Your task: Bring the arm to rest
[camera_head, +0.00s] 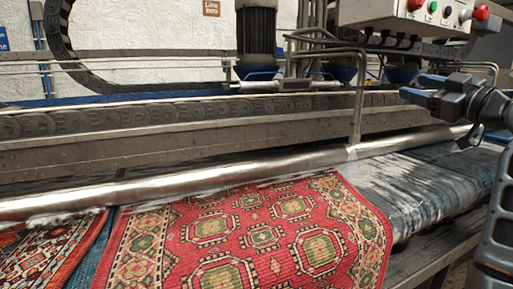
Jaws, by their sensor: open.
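My gripper (422,90) is at the right side of the head view, with its blue-tipped fingers pointing left. It is open, and nothing shows between the fingers. It is above the right part of the machine, apart from the rug and the steel roller. My dark arm comes in from the right edge and partly hides the machine's right end.
A red patterned rug (262,235) lies under a long steel roller (190,186). A second rug (45,255) is at the lower left. A control box (410,15) with colored buttons hangs above my gripper. A metal pipe frame (358,95) stands left of it.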

